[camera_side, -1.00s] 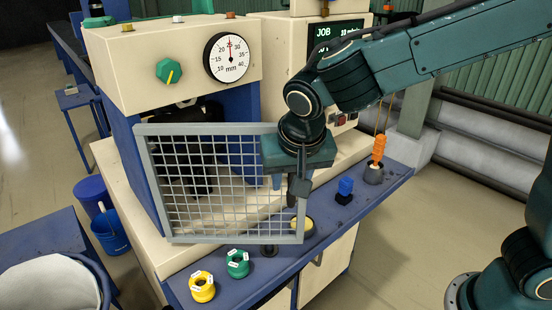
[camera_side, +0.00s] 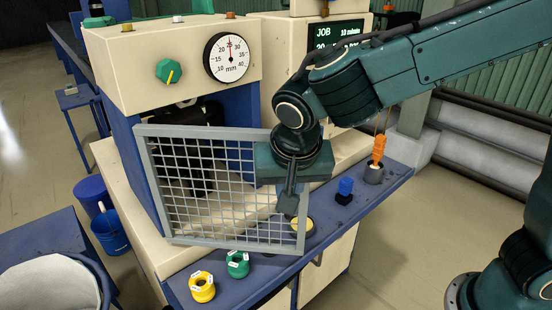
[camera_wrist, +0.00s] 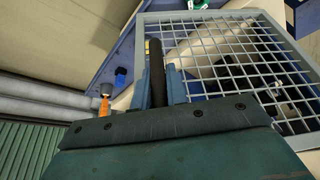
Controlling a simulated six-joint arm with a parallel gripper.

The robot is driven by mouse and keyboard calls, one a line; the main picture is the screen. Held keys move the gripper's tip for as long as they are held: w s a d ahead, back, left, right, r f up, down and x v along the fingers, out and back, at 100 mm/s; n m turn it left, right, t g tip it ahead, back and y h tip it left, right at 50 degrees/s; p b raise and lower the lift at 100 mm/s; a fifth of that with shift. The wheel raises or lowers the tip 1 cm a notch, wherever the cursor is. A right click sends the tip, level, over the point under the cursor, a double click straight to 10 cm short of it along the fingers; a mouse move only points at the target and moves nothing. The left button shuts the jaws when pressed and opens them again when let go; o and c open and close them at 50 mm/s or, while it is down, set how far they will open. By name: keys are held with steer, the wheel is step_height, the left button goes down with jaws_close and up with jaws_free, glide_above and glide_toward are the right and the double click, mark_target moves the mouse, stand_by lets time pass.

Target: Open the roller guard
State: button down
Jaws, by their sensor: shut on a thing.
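The roller guard (camera_side: 222,240) is a grey framed mesh panel standing in front of the machine's opening. It is swung outward at its right side, with its left edge by the blue machine post. My gripper (camera_side: 288,206) is at the guard's right edge. In the wrist view, the blue fingers of my gripper (camera_wrist: 159,74) are closed on a dark bar-like handle (camera_wrist: 156,55) beside the guard's frame (camera_wrist: 139,45). In the side view my gripper hides the handle and the upper right corner of the guard. The rollers behind the mesh are dark and only partly visible.
A yellow round piece (camera_side: 303,226), a blue block (camera_side: 345,187) and an orange tool (camera_side: 378,148) in a holder are to the right. A dial (camera_side: 230,58) is above.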

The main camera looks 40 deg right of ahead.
steer(key=s+a+m+g, duration=0.1)
steer(key=s+a+m, duration=0.1)
steer(key=a, duration=0.6)
steer(key=s+a+m+g+h, duration=0.1)
steer(key=s+a+m, duration=0.2)
steer(key=a, duration=0.6)
steer(key=shift+s+m+h, duration=0.25)
steer(key=shift+m+h, duration=0.05)
steer(key=shift+m, duration=0.8)
steer(key=c, duration=1.4)
jaws_free()
steer(key=shift+d, duration=0.2)
